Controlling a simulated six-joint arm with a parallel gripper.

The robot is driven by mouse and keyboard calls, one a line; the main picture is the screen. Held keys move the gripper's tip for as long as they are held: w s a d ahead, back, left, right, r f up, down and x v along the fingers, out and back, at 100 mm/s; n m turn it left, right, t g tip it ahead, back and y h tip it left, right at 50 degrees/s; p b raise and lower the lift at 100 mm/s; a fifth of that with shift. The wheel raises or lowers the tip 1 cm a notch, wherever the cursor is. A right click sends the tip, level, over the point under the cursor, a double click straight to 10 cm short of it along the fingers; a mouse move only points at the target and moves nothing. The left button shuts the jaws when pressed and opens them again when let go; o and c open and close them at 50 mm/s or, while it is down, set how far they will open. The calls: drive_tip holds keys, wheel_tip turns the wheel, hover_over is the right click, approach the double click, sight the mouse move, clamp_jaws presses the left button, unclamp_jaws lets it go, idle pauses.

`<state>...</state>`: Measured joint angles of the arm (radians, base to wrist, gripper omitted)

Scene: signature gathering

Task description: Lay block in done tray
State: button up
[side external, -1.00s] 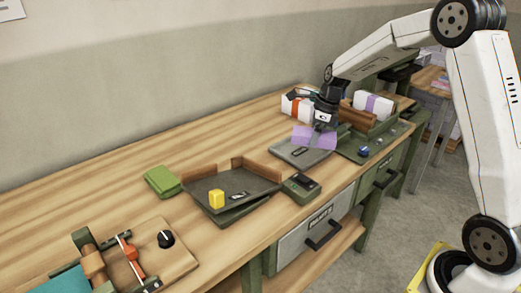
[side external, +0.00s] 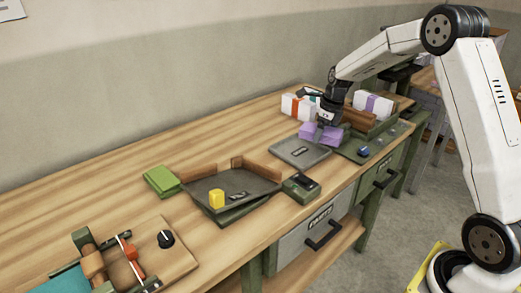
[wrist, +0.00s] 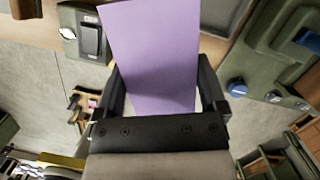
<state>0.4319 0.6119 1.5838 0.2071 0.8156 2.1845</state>
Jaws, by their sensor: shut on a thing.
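My gripper (side external: 327,120) is shut on a purple block (side external: 321,134) near the far right of the bench. In the wrist view the block (wrist: 150,50) stands out between the two fingers of my gripper (wrist: 162,92). The block hangs at the back right of a flat grey labelled plate (side external: 300,153), beside a green station. I cannot tell its exact height. A dark tray (side external: 245,190) with wooden back edges stands mid-bench and bears a yellow block (side external: 216,198) and a dark label. I cannot read which tray is marked done.
A white orange-banded pack (side external: 295,106) is behind. The bench's back left is clear.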

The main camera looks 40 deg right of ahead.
drive_tip(key=w+d+f, duration=0.2)
drive_tip(key=w+f, duration=0.1)
drive_tip(key=w, duration=0.3)
hover_over(298, 151)
drive_tip(key=s, duration=0.2)
drive_tip(key=x, duration=0.4)
drive_tip(key=shift+s+f, duration=0.2)
drive_tip(key=shift+w+d+f, duration=0.15)
drive_tip(key=shift+w+f, duration=0.2)
drive_tip(key=shift+f, duration=0.05)
drive_tip(key=shift+f, duration=0.1)
drive_tip(key=shift+w+d+f, duration=0.1)
drive_tip(key=shift+w+f, duration=0.1)
drive_tip(key=shift+s+x, duration=0.15)
drive_tip(key=shift+x, duration=0.55)
drive_tip(key=shift+s+x, duration=0.1)
drive_tip(key=shift+x, duration=0.6)
drive_tip(key=shift+d+f, duration=0.1)
drive_tip(key=shift+f, duration=0.1)
drive_tip(key=o, duration=1)
drive_tip(key=shift+o, duration=0.2)
